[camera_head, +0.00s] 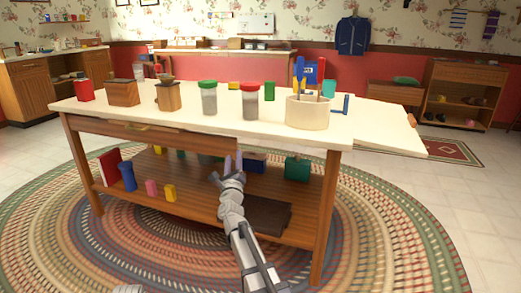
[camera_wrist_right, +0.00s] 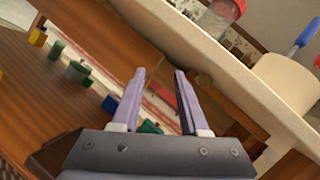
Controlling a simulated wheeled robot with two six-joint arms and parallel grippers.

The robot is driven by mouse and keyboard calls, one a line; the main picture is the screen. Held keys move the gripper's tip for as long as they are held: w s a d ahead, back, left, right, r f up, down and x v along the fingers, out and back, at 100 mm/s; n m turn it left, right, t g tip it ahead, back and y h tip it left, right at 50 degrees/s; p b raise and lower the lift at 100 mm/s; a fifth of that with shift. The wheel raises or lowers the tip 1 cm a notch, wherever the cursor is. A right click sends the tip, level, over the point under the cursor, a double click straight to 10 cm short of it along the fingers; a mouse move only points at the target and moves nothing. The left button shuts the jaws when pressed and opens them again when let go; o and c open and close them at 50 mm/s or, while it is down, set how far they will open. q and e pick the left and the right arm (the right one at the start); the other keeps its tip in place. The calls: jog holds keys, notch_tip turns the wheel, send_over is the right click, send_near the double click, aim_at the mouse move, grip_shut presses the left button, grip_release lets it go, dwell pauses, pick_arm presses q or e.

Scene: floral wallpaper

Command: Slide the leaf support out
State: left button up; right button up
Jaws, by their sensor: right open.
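The long table (camera_head: 180,105) has a white top and a wooden frame. Its top runs on at the right as a white leaf (camera_head: 385,138), with a small wooden piece (camera_head: 411,120) at the far edge. I cannot clearly make out the leaf support under the top. My right gripper (camera_head: 233,160) is open and empty, in front of the table just below the front rail. In the right wrist view its two fingers (camera_wrist_right: 160,75) are apart, with nothing between them. The table's white edge (camera_wrist_right: 225,80) slants past on the right there. My left gripper is out of view.
On the tabletop stand wooden boxes (camera_head: 123,93), lidded jars (camera_head: 209,98) and a cream utensil crock (camera_head: 307,112). The lower shelf (camera_head: 200,200) holds small coloured items and a dark flat board (camera_head: 257,213). A braided rug (camera_head: 365,240) lies beneath.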

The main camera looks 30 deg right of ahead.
jog(key=s+d+m+g+h, duration=0.3)
jog(key=d+m+h, duration=0.3)
jog(key=d+m, duration=0.15)
jog(key=p+x, duration=0.2)
jog(key=x, duration=0.6)
jog(key=shift+a+r+t+y, duration=0.2)
jog(key=shift+r+t+y, duration=0.1)
jog(key=shift+y, duration=0.1)
jog(key=shift+n, duration=0.25)
grip_shut()
dwell(0.4)
